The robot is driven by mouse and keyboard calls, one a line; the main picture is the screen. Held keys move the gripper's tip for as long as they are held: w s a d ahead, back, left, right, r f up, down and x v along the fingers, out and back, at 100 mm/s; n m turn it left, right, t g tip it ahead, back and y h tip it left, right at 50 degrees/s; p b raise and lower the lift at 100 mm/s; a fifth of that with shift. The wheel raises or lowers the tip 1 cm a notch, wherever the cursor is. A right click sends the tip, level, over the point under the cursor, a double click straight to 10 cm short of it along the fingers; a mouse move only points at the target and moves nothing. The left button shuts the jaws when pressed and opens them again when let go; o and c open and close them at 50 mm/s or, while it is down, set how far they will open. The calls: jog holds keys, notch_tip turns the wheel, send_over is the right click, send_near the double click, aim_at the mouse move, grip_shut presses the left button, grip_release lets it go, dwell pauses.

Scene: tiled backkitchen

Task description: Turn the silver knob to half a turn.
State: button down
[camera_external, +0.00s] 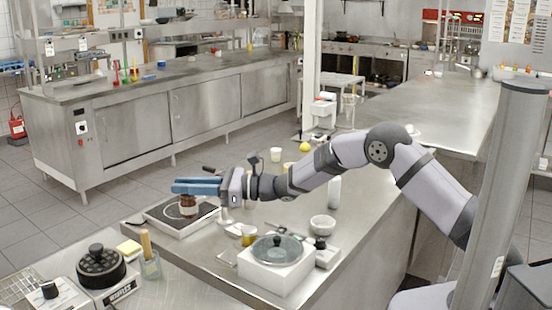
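I cannot make out a clearly silver knob. A small dark knob (320,243) shows on a small grey box to the right of a glass-lidded pot. Another dark knob (48,290) sits on a white box at the lower left. My gripper (180,187), with blue fingers, points left above a flat dark-topped hot plate (160,214). A brown jar (188,207) is just below the fingers, its top hidden by them. Whether the fingers are apart, or touch the jar, cannot be told.
The glass-lidded pot (278,249) sits on a white block, with a white bowl (322,225) behind it. A white bottle (334,192) stands under my arm.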

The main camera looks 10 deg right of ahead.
jog(key=t+b, duration=0.1)
jog(key=b, duration=0.2)
jog(key=shift+f, duration=0.25)
jog(key=m+t+b, duration=0.1)
jog(key=b, duration=0.3)
jog(key=shift+a+f, duration=0.1)
